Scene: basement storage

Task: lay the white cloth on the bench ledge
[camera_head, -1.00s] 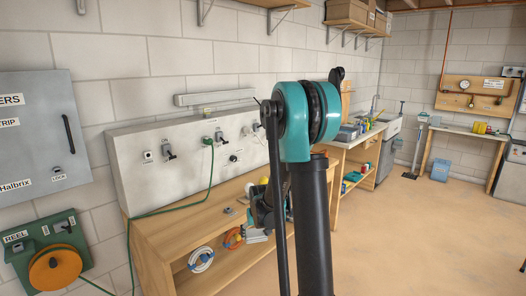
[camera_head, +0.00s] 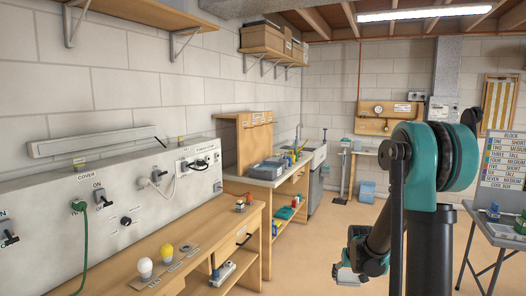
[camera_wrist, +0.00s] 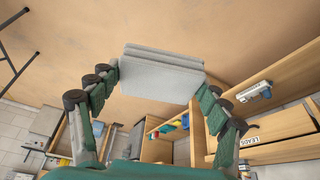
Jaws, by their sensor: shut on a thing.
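A folded, pale grey-white cloth (camera_wrist: 160,75) is in my gripper (camera_wrist: 157,78), between the two green fingers in the wrist view. In the head view the cloth (camera_head: 347,278) shows partly, low and right of centre, held in the air over open floor, with my gripper (camera_head: 358,260) beside it. The wooden bench (camera_head: 205,242) stands to the left, with a flat ledge in front of a pale switch panel. The cloth is apart from the bench.
Two bulbs (camera_head: 145,267) stand on the bench ledge, with small parts near its far end. A green cord (camera_head: 85,240) hangs over its left part. A second bench (camera_head: 268,178) holds a grey case. A grey table (camera_head: 500,232) stands at the right. Floor between is clear.

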